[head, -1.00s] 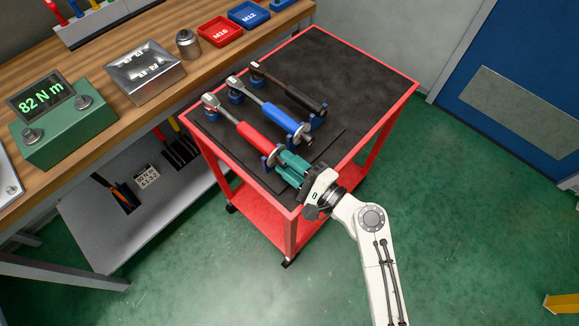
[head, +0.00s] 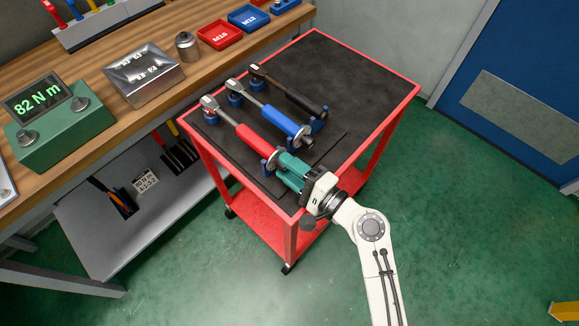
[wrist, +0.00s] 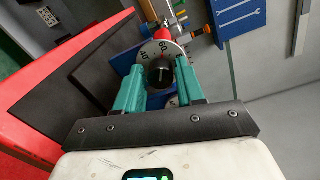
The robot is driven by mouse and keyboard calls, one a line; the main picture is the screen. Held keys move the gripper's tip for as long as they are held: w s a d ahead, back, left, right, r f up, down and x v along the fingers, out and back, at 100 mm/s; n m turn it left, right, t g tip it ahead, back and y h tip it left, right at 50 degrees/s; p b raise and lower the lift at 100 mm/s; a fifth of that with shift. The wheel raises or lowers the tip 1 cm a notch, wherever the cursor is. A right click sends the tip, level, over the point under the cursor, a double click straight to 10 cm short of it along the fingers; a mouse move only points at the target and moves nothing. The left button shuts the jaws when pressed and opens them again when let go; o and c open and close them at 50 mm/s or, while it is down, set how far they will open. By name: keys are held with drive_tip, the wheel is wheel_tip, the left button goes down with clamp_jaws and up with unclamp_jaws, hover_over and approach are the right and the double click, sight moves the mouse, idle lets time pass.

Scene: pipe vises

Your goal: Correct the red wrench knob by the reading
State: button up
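The red wrench (head: 257,142) lies on the cart, its ratchet head toward the bench and its handle end toward my gripper. In the wrist view its black knob (wrist: 160,73) sits in front of a pale dial ring (wrist: 161,52) marked 40 and 60. My gripper (head: 285,171) is at this handle end. In the wrist view its teal fingers (wrist: 160,80) are apart, one on each side of the knob, with a narrow gap showing. In the head view the gripper hides the knob. The green tester (head: 60,132) on the bench reads 82 N m.
A blue wrench (head: 272,115) and a black wrench (head: 290,92) lie beside the red one on stands. The red cart's black top (head: 345,75) is clear at the back right. A metal box (head: 145,74) and red and blue trays (head: 220,34) stand on the bench.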

drive_tip(key=o, duration=0.3)
drive_tip(key=b+v, duration=0.1)
drive_tip(key=v, duration=0.9)
drive_tip(key=shift+s+d+b, duration=0.25)
drive_tip(key=shift+d+b, duration=0.05)
drive_tip(key=shift+b, duration=0.1)
drive_tip(key=s+d+f+n+g+h, duration=0.65)
drive_tip(key=s+d+f+h, duration=0.2)
drive_tip(key=f, duration=0.25)
drive_tip(key=s+d+n+g+h, duration=0.3)
drive_tip(key=s+d+h, duration=0.3)
drive_tip(key=s+d, duration=0.5)
drive_tip(key=shift+d+r, duration=0.3)
drive_tip(key=shift+d, duration=0.85)
